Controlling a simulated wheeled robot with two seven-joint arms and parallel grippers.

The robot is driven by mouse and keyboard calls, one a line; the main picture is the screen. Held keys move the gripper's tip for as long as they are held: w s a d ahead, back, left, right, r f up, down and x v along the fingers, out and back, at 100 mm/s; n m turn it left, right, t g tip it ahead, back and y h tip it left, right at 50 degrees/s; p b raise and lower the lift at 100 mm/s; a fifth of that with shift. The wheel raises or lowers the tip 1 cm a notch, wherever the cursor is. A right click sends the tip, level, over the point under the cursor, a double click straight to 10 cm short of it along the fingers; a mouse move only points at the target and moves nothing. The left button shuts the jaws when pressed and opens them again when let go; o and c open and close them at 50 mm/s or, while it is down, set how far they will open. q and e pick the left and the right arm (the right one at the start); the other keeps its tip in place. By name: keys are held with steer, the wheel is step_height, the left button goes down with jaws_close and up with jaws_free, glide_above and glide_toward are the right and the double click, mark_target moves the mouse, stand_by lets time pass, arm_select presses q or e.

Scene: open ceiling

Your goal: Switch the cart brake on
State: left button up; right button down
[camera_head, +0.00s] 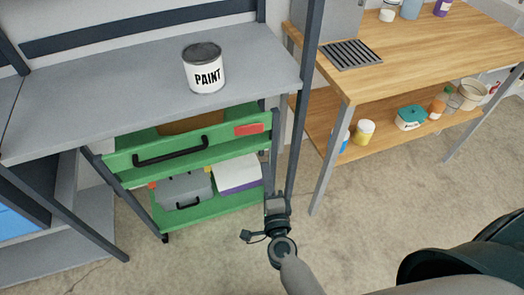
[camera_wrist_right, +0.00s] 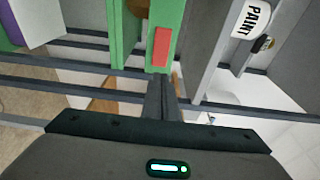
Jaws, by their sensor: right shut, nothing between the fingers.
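A green cart (camera_head: 118,160) stands under the grey shelf, with a black handle (camera_head: 170,151) on its front. A red rectangle (camera_head: 248,129) is on its upper right front; it also shows in the right wrist view (camera_wrist_right: 161,47). I cannot make out which part is the brake. My right gripper (camera_head: 277,196) is shut and empty, just beyond the cart's lower right corner in the head view. In the right wrist view its fingers (camera_wrist_right: 160,88) point toward the cart's green edge, below the red rectangle. Whether they touch the cart is unclear. My left gripper is not in view.
The grey shelf (camera_head: 120,75) above the cart holds a paint can (camera_head: 204,70). Its dark post (camera_head: 302,95) rises close to my right gripper. A wooden workbench (camera_head: 410,45) stands at the right. A grey case (camera_head: 184,190) lies on the cart's lower tray. The floor (camera_head: 390,215) in front is clear.

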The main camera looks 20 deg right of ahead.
steer(key=w, duration=0.1)
steer(key=p, duration=0.1)
glide_toward(258, 129)
steer(key=w, duration=0.5)
steer(key=shift+w+d, duration=0.2)
steer(key=shift+d, duration=0.1)
steer(key=shift+w+d+f, duration=0.1)
steer(key=shift+w, duration=0.4)
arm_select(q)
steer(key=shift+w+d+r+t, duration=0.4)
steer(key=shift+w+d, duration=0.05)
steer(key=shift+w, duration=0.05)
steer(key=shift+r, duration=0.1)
arm_select(e)
steer(key=shift+d, duration=0.15)
